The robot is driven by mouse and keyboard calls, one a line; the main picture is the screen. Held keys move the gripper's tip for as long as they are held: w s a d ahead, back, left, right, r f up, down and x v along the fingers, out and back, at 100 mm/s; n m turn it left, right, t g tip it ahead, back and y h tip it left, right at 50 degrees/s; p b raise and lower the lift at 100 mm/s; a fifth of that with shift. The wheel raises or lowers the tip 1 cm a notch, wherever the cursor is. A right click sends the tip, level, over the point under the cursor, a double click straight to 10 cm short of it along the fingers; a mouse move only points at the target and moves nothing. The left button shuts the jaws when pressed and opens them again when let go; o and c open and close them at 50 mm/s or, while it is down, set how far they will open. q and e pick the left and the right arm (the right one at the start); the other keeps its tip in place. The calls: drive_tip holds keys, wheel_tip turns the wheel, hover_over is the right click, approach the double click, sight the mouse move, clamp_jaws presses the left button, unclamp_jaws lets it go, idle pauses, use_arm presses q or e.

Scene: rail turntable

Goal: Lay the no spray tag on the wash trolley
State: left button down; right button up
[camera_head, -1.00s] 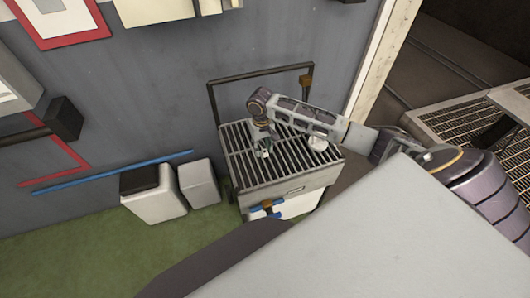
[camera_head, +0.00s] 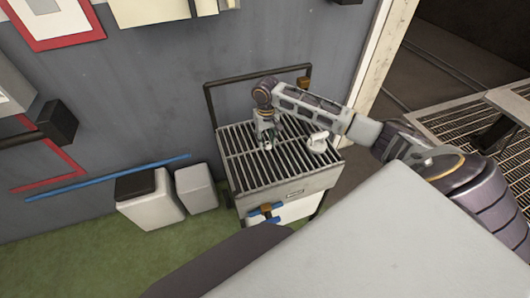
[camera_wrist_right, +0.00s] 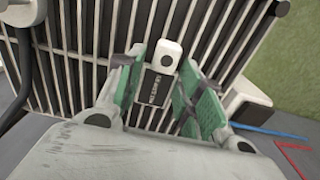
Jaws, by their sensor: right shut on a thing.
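The wash trolley (camera_head: 290,186) stands against the wall, with a slatted top, a dark rear rail and a pale front. My right gripper (camera_head: 267,143) is low over the left rear part of the slats and points down. In the right wrist view, my right gripper (camera_wrist_right: 160,88) has its green-padded fingers on either side of the tag (camera_wrist_right: 167,55), which has a white end and a dark lettered part; the lettering is too small to read. I cannot tell whether the tag touches the slats. My left gripper is not in view.
A small white object (camera_head: 318,142) sits on the slats at the right, under my right forearm. Two pale bins (camera_head: 196,187) stand on the green floor left of the trolley. Bare slats lie toward the trolley's front.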

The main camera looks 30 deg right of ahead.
hover_over(266, 157)
wheel_tip(266, 157, down, 5)
drive_tip(key=shift+r, duration=0.1)
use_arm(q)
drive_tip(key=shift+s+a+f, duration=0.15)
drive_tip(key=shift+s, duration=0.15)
use_arm(e)
drive_tip(key=shift+f, duration=1.8)
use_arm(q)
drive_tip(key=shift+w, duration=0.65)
use_arm(e)
drive_tip(key=shift+f, duration=0.1)
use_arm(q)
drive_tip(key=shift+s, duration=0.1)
use_arm(e)
drive_tip(key=shift+f, duration=0.15)
drive_tip(key=o, duration=0.7)
drive_tip(key=shift+o, duration=0.3)
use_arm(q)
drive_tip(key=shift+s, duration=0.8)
